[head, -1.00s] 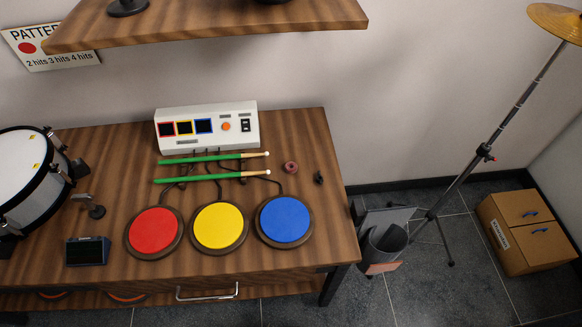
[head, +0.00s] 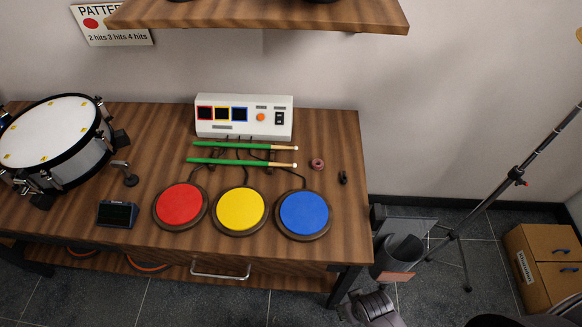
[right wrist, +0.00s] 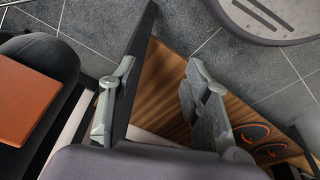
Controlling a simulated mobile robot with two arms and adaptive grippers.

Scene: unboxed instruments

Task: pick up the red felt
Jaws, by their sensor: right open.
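The red felt appears to be the small dark red ring (head: 317,164) lying flat on the wooden table (head: 335,228), right of the drumstick tips and above the blue pad in the head view. My right gripper (head: 354,306) is at the bottom of the head view, below the table's front right corner and well away from the ring. The ring does not show in the right wrist view. My left gripper is not in view.
A small black part (head: 343,178) lies right of the ring. Green drumsticks (head: 240,162), a blue pad (head: 304,213) and a white console (head: 245,117) are nearby. A shelf (head: 260,14) overhangs the back. A grey holder (head: 399,257) stands beside the table's right end.

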